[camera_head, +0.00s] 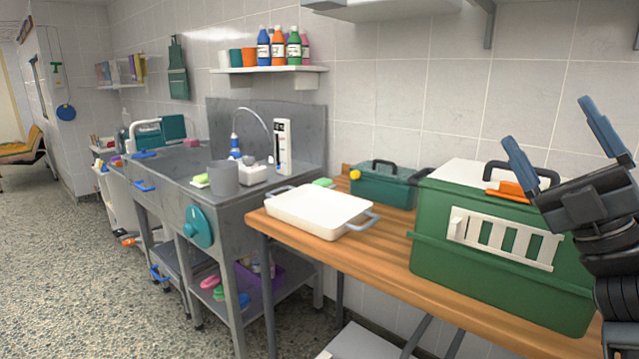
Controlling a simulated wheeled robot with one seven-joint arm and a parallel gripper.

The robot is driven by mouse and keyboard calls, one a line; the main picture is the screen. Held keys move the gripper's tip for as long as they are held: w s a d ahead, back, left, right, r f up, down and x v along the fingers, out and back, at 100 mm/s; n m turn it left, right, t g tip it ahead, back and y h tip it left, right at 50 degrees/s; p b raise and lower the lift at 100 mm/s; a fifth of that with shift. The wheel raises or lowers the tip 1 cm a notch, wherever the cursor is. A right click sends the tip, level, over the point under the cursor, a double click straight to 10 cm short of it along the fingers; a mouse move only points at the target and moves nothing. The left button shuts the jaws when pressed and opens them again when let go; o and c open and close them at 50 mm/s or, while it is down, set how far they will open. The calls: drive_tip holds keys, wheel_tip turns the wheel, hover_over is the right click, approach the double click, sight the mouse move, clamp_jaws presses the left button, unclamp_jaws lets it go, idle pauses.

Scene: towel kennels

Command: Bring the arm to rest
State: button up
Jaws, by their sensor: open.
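My gripper (553,136) is raised at the right of the head view, its two blue-tipped fingers spread apart with nothing between them. It is in front of the tiled wall, at the right end of the wooden table (395,262). Below and behind it stands a green crate (490,288) with a white slatted panel, a white top and a dark handle. An orange object (512,190) lies on the crate's top, close to my gripper in the picture. I cannot tell how far apart they are in depth.
A white tray (318,208) with grey handles and a teal toolbox (382,186) are on the table. A grey sink bench (262,197) with bottles stands left of it. A shelf (268,69) holds bottles and cups. The speckled floor (75,265) at left is largely clear.

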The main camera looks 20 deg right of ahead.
drive_tip(key=s+a+f+m+g+h, duration=0.2)
drive_tip(key=s+a+f+m+h, duration=0.2)
drive_tip(key=a+f+m+h, duration=0.45)
drive_tip(key=s+a+f+m+g+h, duration=0.2)
drive_tip(key=s+a+f+m+h, duration=0.3)
drive_tip(key=f+m, duration=0.6)
drive_tip(key=s+a+f+g+y, duration=0.1)
drive_tip(key=s+a+f+g, duration=0.1)
drive_tip(key=s+f, duration=0.2)
drive_tip(key=s+a+f+m+g+y, duration=0.1)
drive_tip(key=s+a+f+g+y, duration=0.1)
drive_tip(key=s, duration=0.6)
drive_tip(key=s+a+f+g+y, duration=0.2)
drive_tip(key=s+a+f+g, duration=0.1)
drive_tip(key=s+f, duration=0.3)
drive_tip(key=shift+s+a+g, duration=0.25)
drive_tip(key=shift+s+g, duration=0.2)
drive_tip(key=shift+g, duration=0.15)
